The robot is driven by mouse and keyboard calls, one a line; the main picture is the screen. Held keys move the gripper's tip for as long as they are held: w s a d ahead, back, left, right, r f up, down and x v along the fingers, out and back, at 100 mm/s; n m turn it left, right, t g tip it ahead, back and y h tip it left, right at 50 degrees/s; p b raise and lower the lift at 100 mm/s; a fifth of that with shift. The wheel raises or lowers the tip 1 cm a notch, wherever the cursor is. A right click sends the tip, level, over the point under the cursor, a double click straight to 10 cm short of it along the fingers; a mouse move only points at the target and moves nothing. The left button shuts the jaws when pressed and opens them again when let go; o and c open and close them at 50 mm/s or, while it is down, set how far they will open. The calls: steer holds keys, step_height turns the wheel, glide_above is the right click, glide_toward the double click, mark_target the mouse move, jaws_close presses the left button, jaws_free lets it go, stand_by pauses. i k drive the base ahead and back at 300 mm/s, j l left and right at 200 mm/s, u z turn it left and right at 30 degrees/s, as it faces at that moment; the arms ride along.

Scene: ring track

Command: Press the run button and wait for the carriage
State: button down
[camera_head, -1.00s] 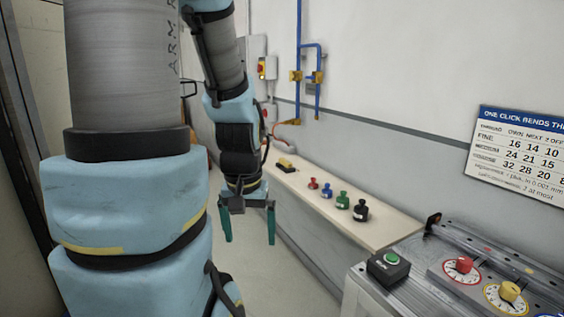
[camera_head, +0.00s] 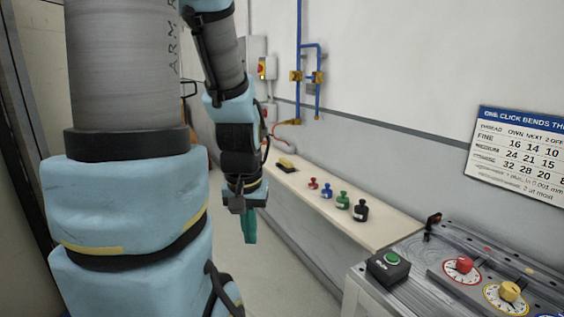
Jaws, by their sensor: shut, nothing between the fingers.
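The run button is a green push button on a small black box (camera_head: 388,267), at the near left corner of the metal machine bed (camera_head: 420,250) at the lower right. Its green cap (camera_head: 392,257) shows from above. My gripper (camera_head: 249,240) hangs pointing down, left of the shelf and well apart from the button box. Its teal fingers are together with nothing between them. I cannot make out a carriage for certain; the machine runs out of view at the right.
A pale shelf (camera_head: 385,232) along the wall holds red (camera_head: 313,184), blue (camera_head: 327,191), green (camera_head: 343,200) and black (camera_head: 361,210) knobbed pieces. Red (camera_head: 461,266) and yellow (camera_head: 509,291) dials sit on the machine. A wall chart (camera_head: 519,150) hangs above. Floor below my gripper looks clear.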

mark_target(392, 258)
steer(key=k+l+u, duration=0.6)
steer(key=k+l, duration=0.05)
steer(key=k, duration=0.1)
